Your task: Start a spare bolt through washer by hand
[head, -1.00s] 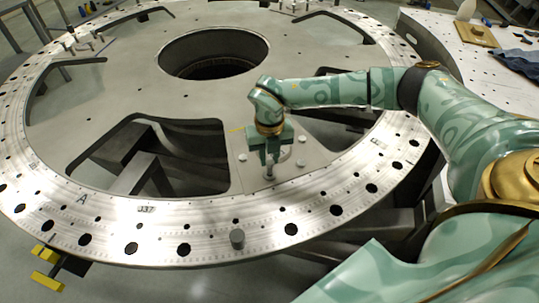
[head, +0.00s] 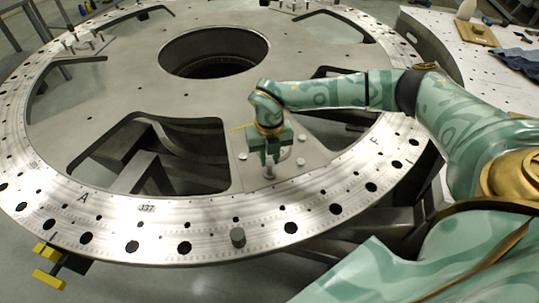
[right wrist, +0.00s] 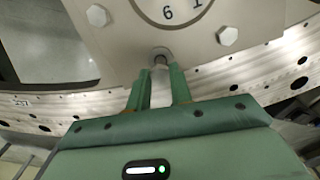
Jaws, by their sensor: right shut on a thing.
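My right gripper (head: 268,161) points down over the pale mounting plate (head: 310,166) near the front of the big turret ring. It is shut on a small grey bolt (head: 269,173), whose lower end shows below the fingers at the plate's front edge. In the right wrist view, the bolt (right wrist: 161,54) shows between the two green fingertips (right wrist: 161,73). I cannot make out the washer separately from the bolt, nor how deep the bolt sits. My left gripper is not in view.
Hex bolt heads (head: 243,156) (right wrist: 228,36) sit at the plate's corners, and a numbered dial (right wrist: 172,8) is on it. Large cutouts (head: 160,155) open beside the plate. A side table (head: 480,75) stands at right.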

